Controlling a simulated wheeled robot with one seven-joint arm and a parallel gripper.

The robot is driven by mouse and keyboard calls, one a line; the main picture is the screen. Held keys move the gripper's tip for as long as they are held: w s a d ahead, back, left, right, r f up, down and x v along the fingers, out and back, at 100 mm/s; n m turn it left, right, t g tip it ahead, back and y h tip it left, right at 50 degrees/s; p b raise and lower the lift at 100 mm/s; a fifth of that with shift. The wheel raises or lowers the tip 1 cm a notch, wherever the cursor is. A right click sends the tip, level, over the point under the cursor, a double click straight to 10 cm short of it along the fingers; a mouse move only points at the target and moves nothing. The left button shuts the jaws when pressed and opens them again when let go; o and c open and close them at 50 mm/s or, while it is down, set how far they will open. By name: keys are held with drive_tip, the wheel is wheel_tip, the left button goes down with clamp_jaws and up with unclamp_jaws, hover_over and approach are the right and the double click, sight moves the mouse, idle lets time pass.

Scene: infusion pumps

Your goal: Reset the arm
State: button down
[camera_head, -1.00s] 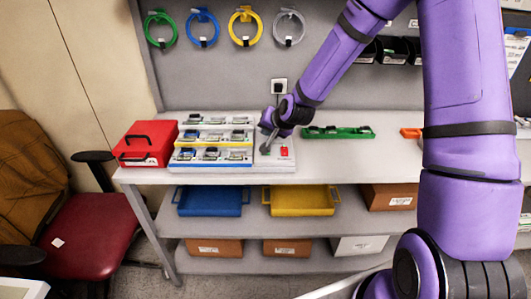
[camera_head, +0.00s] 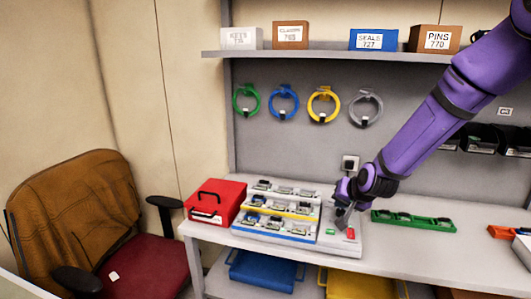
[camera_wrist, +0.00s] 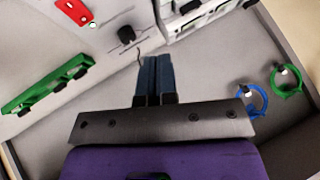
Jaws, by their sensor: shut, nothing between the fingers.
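My purple arm (camera_head: 425,128) reaches from the upper right down to the workbench. My gripper (camera_head: 341,222) is over the right end of the white pump station (camera_head: 349,243), beside its red button or part (camera_head: 351,233). In the wrist view my gripper (camera_wrist: 154,62) has its two dark fingers together with nothing between them. The red part (camera_wrist: 72,12) shows there at the upper left, apart from the fingers. Whether the fingertips touch the station is hard to tell.
A red box (camera_head: 213,203) stands left of the station's rows of small devices (camera_head: 279,210). A green tray (camera_head: 413,221) lies to the right. Coiled hoses (camera_head: 324,102) hang on the back panel below a shelf (camera_head: 330,52). A chair (camera_head: 80,220) stands at left.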

drive_tip(key=s+d+r+n+g+h, duration=0.2)
drive_tip(key=s+d+r+n, duration=0.1)
drive_tip(key=s+r, duration=1.4)
drive_tip(key=s+d+r, duration=0.1)
drive_tip(key=s+r, duration=0.2)
drive_tip(key=s, duration=0.6)
drive_tip(key=s+d+r+n, duration=0.1)
drive_tip(key=s+r, duration=0.1)
drive_tip(key=s, duration=0.7)
drive_tip(key=shift+d+r+g, duration=0.4)
